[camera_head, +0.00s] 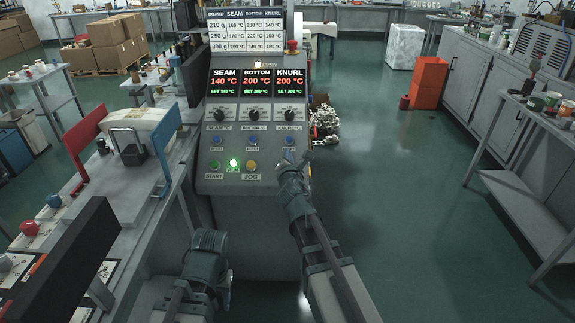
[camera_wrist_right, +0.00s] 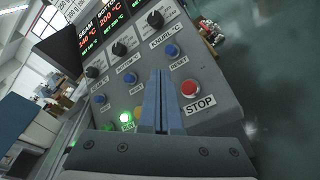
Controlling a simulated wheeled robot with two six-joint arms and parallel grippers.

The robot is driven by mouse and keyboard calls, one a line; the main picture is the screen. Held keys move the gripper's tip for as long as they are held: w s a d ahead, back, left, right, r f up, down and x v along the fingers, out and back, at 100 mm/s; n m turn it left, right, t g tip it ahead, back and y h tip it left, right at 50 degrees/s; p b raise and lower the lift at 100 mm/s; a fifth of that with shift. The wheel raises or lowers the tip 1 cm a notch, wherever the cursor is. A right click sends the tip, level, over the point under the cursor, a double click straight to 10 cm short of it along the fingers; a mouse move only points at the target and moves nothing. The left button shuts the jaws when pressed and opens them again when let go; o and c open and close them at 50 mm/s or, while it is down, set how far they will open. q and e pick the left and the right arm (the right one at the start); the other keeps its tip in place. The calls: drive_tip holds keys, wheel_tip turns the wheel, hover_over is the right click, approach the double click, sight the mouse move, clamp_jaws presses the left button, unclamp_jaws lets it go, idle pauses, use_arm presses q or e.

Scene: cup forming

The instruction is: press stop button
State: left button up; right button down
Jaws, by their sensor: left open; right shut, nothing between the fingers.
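The red stop button (camera_wrist_right: 188,87) shows in the right wrist view on the grey sloped control panel (camera_head: 206,132), above a white STOP label (camera_wrist_right: 199,105). My right gripper (camera_wrist_right: 160,75) is shut and empty. Its blue fingers lie just left of the stop button in that view; I cannot tell how far above the panel they are. In the head view my right gripper (camera_head: 293,158) is over the panel's lower right and hides the stop button. My left gripper (camera_head: 223,290) hangs low in front of the panel, open and small in view.
A lit green RUN button (camera_head: 234,163), a green START button (camera_head: 215,165) and a yellow JOG button (camera_head: 252,165) share the lower row. Blue reset buttons and black knobs sit above.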

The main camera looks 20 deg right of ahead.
drive_tip(key=w+f+b, duration=0.1)
drive_tip(key=f+b, duration=0.1)
drive_tip(key=w+d+f+b, duration=0.1)
drive_tip(key=w+f+b, duration=0.3)
drive_tip(key=f+b, duration=0.1)
drive_tip(key=shift+d+f, duration=0.1)
drive_tip(key=shift+d, duration=0.15)
drive_tip(key=shift+f, duration=0.1)
idle(2.1)
drive_tip(key=shift+w+f+b, duration=0.2)
drive_tip(key=shift+f+b, duration=0.05)
drive_tip(key=shift+b, duration=0.2)
drive_tip(key=shift+w+d+f+b, duration=0.15)
drive_tip(key=shift+w+f+b, duration=0.1)
drive_tip(key=shift+f+b, duration=0.15)
idle(0.7)
drive_tip(key=shift+r, duration=0.15)
drive_tip(key=shift+s+a+r+p, duration=0.2)
drive_tip(key=shift+s+r+p, duration=0.3)
drive_tip(key=shift+r+p, duration=0.25)
drive_tip(key=shift+f, duration=0.1)
